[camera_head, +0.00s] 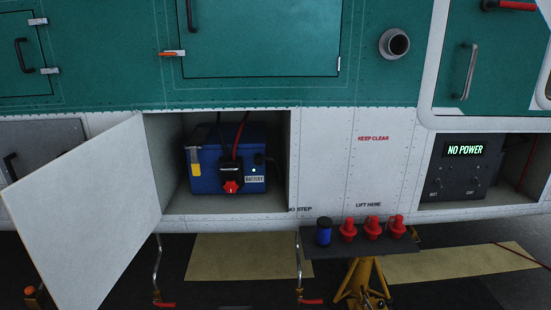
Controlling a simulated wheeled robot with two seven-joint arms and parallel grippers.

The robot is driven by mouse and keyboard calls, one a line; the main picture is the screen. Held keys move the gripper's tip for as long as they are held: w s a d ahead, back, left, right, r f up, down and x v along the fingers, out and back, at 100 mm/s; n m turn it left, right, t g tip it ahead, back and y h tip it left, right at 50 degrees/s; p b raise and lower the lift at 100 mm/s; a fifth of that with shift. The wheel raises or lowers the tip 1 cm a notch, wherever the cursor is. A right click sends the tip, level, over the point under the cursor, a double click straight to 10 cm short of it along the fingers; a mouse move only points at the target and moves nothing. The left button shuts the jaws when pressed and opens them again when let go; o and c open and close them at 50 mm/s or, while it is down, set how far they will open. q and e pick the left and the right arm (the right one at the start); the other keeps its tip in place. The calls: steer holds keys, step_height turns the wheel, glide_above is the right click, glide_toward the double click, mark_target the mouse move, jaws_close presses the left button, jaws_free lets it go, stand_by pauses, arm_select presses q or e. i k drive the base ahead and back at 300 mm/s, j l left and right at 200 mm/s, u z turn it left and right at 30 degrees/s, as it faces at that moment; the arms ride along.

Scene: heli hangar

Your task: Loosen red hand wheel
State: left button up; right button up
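A small red hand wheel (231,187) sits on the front of a black connector (231,170). The connector is at the front of a blue battery (205,180) labelled BATTERY, inside an open bay in the helicopter's white lower side. A black cable and a red cable (238,138) run up from the connector. A yellow tag (195,165) is on the battery's left front. Neither of my grippers shows in the head view.
The bay's white door (85,215) stands open to the left. A dark stand top (340,245) with a blue can (323,231) and several red plugs (372,228) is at lower right. A panel reading NO POWER (465,150) is at the right. The bay's front is clear.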

mark_target(231, 186)
steer(key=i+u, duration=0.2)
steer(key=i, duration=0.3)
steer(key=i+j+u, duration=0.1)
steer(key=u, duration=0.4)
steer(key=i+u, duration=0.25)
steer(key=u, duration=0.2)
steer(key=i+u, duration=0.1)
steer(key=u, duration=0.25)
steer(key=i+j+u, duration=0.1)
steer(key=u, duration=0.25)
steer(key=i+u, duration=0.1)
steer(key=u, duration=0.25)
steer(key=i+j+u, duration=0.15)
steer(key=i+u, duration=0.2)
steer(key=i+j+z, duration=0.1)
steer(key=z, duration=0.2)
steer(key=i+j+z, duration=0.4)
steer(key=z, duration=0.3)
steer(key=i+j+z, duration=0.1)
steer(key=z, duration=0.35)
steer(key=j+z, duration=0.3)
steer(key=z, duration=0.15)
steer(key=j+z, duration=0.25)
steer(key=z, duration=0.25)
steer(key=j+z, duration=0.25)
steer(key=z, duration=0.2)
steer(key=j+z, duration=0.25)
steer(key=z, duration=0.2)
